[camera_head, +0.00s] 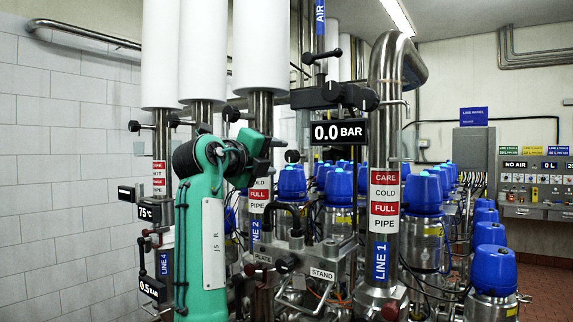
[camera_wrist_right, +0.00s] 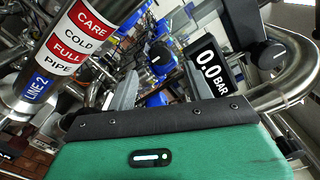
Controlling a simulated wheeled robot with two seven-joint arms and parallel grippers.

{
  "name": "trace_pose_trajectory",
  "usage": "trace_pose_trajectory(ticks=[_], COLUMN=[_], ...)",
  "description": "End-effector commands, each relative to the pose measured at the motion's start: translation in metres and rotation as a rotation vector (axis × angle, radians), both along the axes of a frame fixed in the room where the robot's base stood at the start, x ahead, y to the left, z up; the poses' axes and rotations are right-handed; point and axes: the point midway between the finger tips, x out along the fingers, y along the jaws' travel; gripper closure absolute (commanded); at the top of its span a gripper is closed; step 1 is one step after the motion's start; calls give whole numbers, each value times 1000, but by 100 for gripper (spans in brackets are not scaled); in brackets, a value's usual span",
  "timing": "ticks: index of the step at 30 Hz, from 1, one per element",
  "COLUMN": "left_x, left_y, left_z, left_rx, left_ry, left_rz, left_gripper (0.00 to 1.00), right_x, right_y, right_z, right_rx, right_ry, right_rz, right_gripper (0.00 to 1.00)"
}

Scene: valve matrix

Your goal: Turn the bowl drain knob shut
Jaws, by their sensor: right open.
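My right gripper (camera_head: 266,144) is at the end of the green arm in the head view, in front of the Line 2 pipe. In the right wrist view its two grey fingers (camera_wrist_right: 163,88) stand apart with nothing held between them. A round black knob (camera_wrist_right: 160,57) with a white mark shows beyond and between the fingers; the gap to it is hard to judge. Another black knob (camera_wrist_right: 272,54) shows by the 0.0 BAR display (camera_wrist_right: 210,75). No label readable here says which knob is the bowl drain. My left gripper is not in view.
The Line 1 pipe (camera_head: 381,225) stands right of my arm, and the Line 2 pipe (camera_head: 259,195) is close behind it. A STAND block (camera_head: 322,273) with a black knob (camera_head: 287,264) sits low in the middle. Blue-capped valves (camera_head: 493,266) crowd the right.

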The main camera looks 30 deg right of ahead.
Motion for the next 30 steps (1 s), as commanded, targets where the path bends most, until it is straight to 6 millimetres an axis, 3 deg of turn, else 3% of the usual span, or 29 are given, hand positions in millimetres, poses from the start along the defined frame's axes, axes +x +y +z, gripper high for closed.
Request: trace_pose_trajectory(ticks=[3,10,27,30], left_x=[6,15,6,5], left_y=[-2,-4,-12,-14], left_z=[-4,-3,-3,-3], left_rx=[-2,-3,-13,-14], left_ry=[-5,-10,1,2], left_rz=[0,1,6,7], left_gripper=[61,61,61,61], right_x=[-10,-21,-22,-14], right_y=[24,50,55,55], right_z=[-2,-1,-1,-7], right_rx=[-1,1,1,-14], right_ry=[0,1,1,31], right_rz=[2,0,0,9], right_gripper=[48,48,48,48])
